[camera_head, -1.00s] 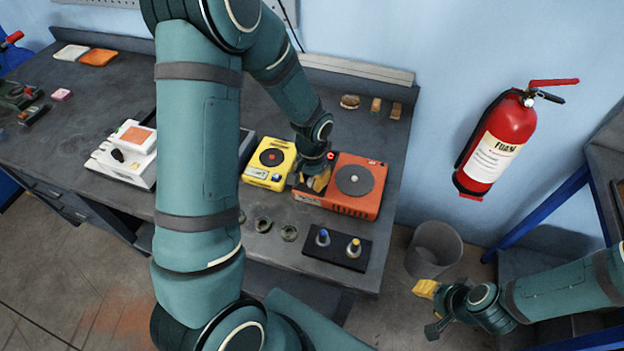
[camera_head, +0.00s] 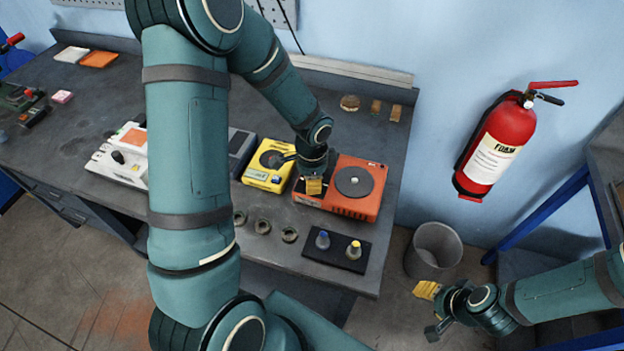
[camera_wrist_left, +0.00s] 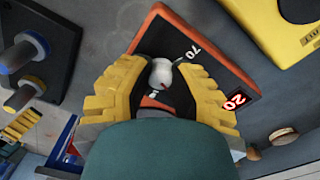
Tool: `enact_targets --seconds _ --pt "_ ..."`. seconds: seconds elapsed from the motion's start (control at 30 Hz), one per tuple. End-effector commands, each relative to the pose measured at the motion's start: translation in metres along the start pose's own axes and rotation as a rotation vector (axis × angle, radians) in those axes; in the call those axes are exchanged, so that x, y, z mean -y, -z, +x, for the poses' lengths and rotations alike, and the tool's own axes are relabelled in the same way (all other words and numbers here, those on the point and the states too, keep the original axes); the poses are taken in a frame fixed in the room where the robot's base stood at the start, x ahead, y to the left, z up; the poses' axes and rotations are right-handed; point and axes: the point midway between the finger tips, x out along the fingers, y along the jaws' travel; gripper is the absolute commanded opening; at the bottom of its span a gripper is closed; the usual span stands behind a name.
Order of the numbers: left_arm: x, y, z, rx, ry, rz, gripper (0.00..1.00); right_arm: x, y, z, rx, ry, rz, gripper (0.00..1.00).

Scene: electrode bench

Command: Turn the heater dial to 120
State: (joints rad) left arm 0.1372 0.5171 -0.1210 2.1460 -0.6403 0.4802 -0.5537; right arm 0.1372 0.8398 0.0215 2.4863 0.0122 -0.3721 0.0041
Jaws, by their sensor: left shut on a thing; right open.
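The orange heater (camera_head: 347,203) with its round dark plate stands near the right end of the bench. My left gripper (camera_head: 313,186) is at its front left corner, and the arm above hides part of that side. In the left wrist view the heater's dark panel (camera_wrist_left: 205,45) shows a printed 70 and a lit red 20. The pale dial knob (camera_wrist_left: 160,73) sits between the yellow fingers of my left gripper (camera_wrist_left: 160,85), which is shut on it. The pointer's exact reading cannot be told. My right gripper (camera_head: 428,290) is open, off the bench at the lower right.
A yellow device (camera_head: 264,178) stands close left of the heater. A black block (camera_head: 337,257) with blue- and yellow-topped pieces lies in front, beside several small rings. A grey bin (camera_head: 435,250) stands right of the bench; a red extinguisher (camera_head: 497,140) hangs on the wall.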

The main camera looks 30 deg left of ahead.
Motion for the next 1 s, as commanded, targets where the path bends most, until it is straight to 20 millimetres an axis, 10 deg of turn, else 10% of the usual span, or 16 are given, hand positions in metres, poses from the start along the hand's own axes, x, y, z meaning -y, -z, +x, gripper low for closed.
enact_targets --seconds 0.67,0.7,0.77,1.0 --pt "-0.0008 -0.0006 0.001 0.002 -0.002 0.058 0.0 0.0002 0.0 -0.001 0.0 0.0 0.0 0.47" --pt "-0.0008 -0.0005 0.001 0.002 -0.002 0.058 0.36 0.0002 0.0 -0.001 0.0 0.0 0.0 0.47" --pt "-0.0007 -0.0005 0.0009 0.002 -0.002 0.057 0.57 0.0002 0.0001 -0.001 0.0 0.0 0.0 0.47" --pt "-0.0002 -0.0002 0.0005 0.001 -0.001 0.057 0.57 0.0003 0.0001 -0.0011 0.0 0.0 0.0 0.47"
